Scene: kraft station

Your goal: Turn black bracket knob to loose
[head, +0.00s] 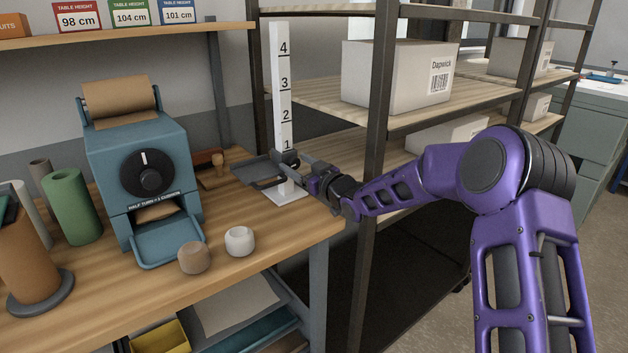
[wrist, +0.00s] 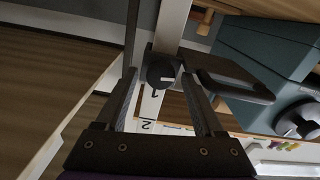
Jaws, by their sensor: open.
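The black bracket knob (wrist: 160,74) shows in the wrist view as a dark round knob with a light mark, in front of the white numbered post (wrist: 150,105). My gripper (wrist: 159,78) is open, with one finger on each side of the knob; I cannot tell whether either finger touches it. In the head view my gripper (head: 298,172) is beside the low part of the white post (head: 281,90), near the number 1. The bracket's dark tray (head: 256,168) sticks out left of the post. The knob itself is hidden in the head view.
A teal dispenser (head: 140,170) with its own black dial stands left on the wooden table (head: 265,262). Brown (head: 194,257) and white (head: 240,241) round pieces sit near its tray. A small wooden-handled stamp (head: 218,165) is behind. A shelf upright (head: 372,170) stands close to my arm.

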